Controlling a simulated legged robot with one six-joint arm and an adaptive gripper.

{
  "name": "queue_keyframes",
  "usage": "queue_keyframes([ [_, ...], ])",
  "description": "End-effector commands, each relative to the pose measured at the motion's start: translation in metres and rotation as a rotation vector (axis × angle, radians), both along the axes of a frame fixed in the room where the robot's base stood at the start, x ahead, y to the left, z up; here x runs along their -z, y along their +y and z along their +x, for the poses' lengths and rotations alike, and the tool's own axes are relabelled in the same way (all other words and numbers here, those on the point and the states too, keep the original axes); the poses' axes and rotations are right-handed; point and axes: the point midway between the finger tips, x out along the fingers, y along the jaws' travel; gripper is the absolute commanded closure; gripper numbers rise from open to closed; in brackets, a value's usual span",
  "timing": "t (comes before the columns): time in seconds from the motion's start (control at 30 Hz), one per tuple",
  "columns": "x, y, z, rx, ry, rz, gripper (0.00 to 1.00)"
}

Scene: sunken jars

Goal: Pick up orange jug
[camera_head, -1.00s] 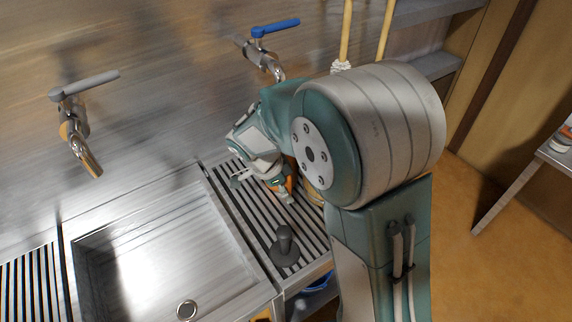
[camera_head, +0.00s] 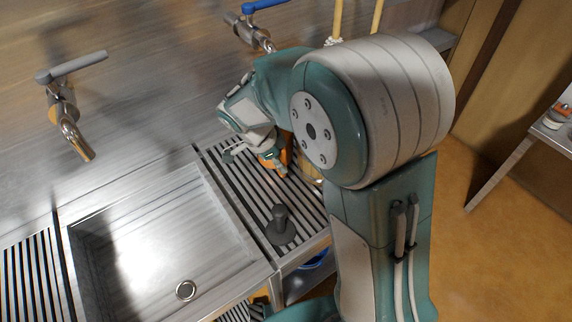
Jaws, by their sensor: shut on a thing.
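The orange jug (camera_head: 285,157) is on the slatted rack right of the sink, mostly hidden behind my arm and gripper. Only small orange patches of it show. My gripper (camera_head: 268,163) is shut on the orange jug. Whether the jug touches the rack or hangs just above it I cannot tell.
A dark grey knobbed object (camera_head: 281,226) stands on the slatted rack (camera_head: 246,196) in front. The empty sink (camera_head: 160,240) is to the left. A grey-handled tap (camera_head: 70,110) and a blue-handled tap (camera_head: 252,28) stick out from the metal wall. A side table (camera_head: 545,140) stands far right.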

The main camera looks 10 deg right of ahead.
Motion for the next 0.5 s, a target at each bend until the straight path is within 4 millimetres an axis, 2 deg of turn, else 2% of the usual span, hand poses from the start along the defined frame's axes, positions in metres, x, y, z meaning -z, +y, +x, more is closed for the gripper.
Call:
queue_keyframes([
  [0.17, -0.017, 0.000, 0.002, 0.000, -0.008, 0.001, 1.00],
  [0.5, -0.016, 0.034, 0.001, -0.003, -0.005, 0.000, 1.00],
])
